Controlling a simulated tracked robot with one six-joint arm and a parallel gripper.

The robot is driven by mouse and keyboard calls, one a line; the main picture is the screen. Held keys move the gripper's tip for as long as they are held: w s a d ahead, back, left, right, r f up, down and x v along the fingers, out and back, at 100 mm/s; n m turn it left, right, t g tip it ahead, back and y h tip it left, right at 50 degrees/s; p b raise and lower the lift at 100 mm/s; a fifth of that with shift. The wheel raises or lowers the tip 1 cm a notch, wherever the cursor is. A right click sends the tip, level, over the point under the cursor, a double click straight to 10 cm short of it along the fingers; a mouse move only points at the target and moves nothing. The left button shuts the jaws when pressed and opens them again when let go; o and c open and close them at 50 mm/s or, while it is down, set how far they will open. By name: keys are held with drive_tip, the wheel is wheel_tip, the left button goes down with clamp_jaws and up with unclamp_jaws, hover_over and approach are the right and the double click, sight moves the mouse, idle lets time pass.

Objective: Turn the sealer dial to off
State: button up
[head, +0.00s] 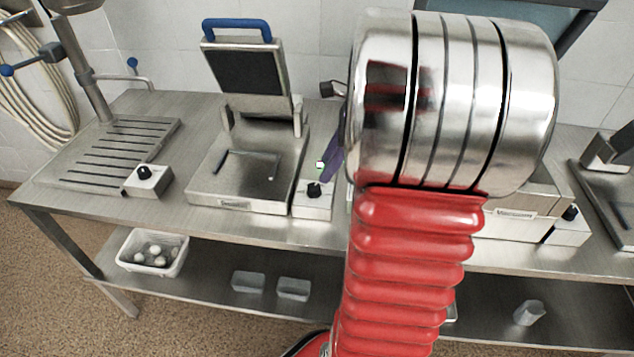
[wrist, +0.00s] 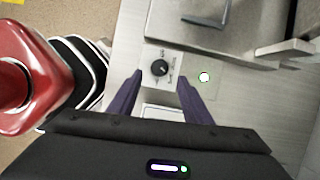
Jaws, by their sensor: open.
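A black dial (head: 314,190) sits on a small pale control box (head: 312,207), beside the right side of a steel press-like machine (head: 240,195) with a raised lid and blue handle. In the wrist view the dial (wrist: 160,68) lies between and just ahead of the fingertips of my gripper (wrist: 160,78). My gripper is open and empty, with its two purple fingers apart on either side of the dial's box. No contact with the dial shows. The markings around the dial are too small to read. In the head view my arm hides most of my gripper.
Other dial boxes stand at the left (head: 148,181) and right (head: 568,226) of the steel bench. A slatted drain area (head: 115,155) is at the left. A white bin (head: 152,252) stands on the lower shelf.

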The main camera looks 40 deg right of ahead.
sight(315, 186)
drive_tip(key=x, duration=0.7)
drive_tip(key=shift+a+f, duration=0.1)
drive_tip(key=shift+f, duration=0.1)
drive_tip(key=shift+c, duration=0.4)
drive_tip(key=c, duration=1)
